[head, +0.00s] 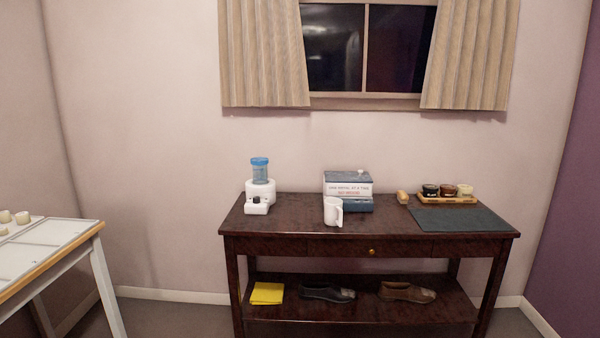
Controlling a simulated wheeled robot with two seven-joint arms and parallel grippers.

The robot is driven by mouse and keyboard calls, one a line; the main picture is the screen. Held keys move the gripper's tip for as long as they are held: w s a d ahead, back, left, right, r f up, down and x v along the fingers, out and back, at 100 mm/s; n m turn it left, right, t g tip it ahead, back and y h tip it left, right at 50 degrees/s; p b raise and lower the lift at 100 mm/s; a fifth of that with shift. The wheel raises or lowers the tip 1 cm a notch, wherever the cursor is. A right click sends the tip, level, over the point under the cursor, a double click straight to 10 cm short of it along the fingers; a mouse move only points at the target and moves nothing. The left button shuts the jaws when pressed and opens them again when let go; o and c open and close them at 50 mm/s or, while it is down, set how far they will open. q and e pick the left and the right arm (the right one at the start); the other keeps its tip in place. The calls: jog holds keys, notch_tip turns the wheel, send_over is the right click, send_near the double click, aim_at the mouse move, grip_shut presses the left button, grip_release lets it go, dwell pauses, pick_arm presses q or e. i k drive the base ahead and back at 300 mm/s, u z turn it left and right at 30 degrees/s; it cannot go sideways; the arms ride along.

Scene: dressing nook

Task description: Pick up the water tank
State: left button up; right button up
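A blue, see-through water tank (260,171) stands upright on a small white appliance (259,192) at the left end of the dark wooden console table (290,238). The appliance has a dark knob low on its front. Nothing stands in front of the tank. Neither of my grippers shows in the head view.
Farther right are a brush (402,197), a tray of jars (436,200) and a dark mat (459,220). Shoes and a yellow cloth (267,293) lie below. A white table (50,242) stands left.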

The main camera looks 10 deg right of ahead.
aim_at(260, 172)
jog(key=z, duration=0.4)
jog(key=i, duration=1.55)
jog(key=u, duration=0.35)
